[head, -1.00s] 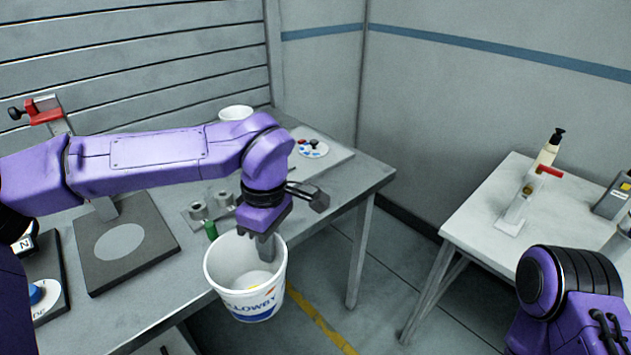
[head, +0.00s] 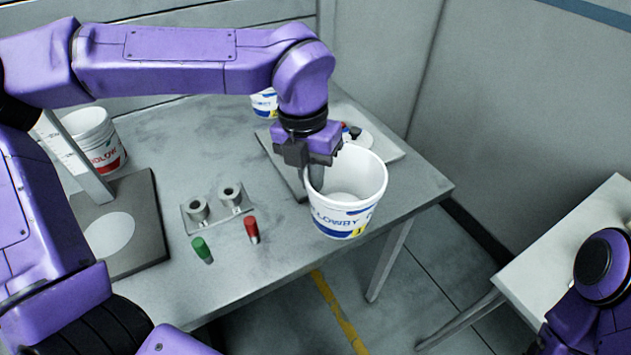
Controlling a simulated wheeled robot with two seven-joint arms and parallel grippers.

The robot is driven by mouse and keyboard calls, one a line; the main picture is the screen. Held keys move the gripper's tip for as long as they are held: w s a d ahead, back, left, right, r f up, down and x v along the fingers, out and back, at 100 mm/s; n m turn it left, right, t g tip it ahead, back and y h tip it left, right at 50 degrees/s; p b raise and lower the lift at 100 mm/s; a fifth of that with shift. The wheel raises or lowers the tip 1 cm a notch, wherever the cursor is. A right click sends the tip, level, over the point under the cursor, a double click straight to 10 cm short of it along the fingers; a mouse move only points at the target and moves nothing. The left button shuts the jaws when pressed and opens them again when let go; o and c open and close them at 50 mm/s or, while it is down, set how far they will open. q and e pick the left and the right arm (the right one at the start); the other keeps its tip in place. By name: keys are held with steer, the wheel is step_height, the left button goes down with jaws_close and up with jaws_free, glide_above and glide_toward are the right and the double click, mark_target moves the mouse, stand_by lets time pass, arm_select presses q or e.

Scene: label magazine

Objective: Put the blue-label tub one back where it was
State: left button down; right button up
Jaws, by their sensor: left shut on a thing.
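A white open tub (head: 345,213) with a blue label shows near the table's right front edge in the head view. It looks roughly upright and empty. A second tub with a blue label (head: 264,103) stands farther back, partly hidden by my left arm. My right arm shows only at the lower right, and its gripper is out of view.
A red-label tub (head: 106,155) stands at the left behind a dark stand (head: 138,205). A small plate with two grey cylinders (head: 214,212), a green piece (head: 202,248) and a red piece (head: 251,229) lie mid-table. A light board (head: 385,150) lies behind the held tub. The table front is clear.

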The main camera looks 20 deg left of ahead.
arm_select(q)
steer(key=w+a+f, duration=0.1)
steer(key=f, duration=0.2)
steer(key=w+a+f+p, duration=0.1)
steer(key=w+f, duration=0.1)
steer(key=f, duration=0.1)
steer(key=w+f, duration=0.2)
steer(key=f, duration=0.1)
steer(key=shift+a+f, duration=0.25)
steer(key=shift+a, duration=0.15)
steer(key=shift+f, duration=0.1)
steer(key=c, duration=1.3)
jaws_free()
steer(key=r, duration=0.8)
steer(key=a+r, duration=0.1)
steer(key=r, duration=0.3)
steer(key=shift+r+b, duration=0.15)
steer(key=shift+b, duration=0.2)
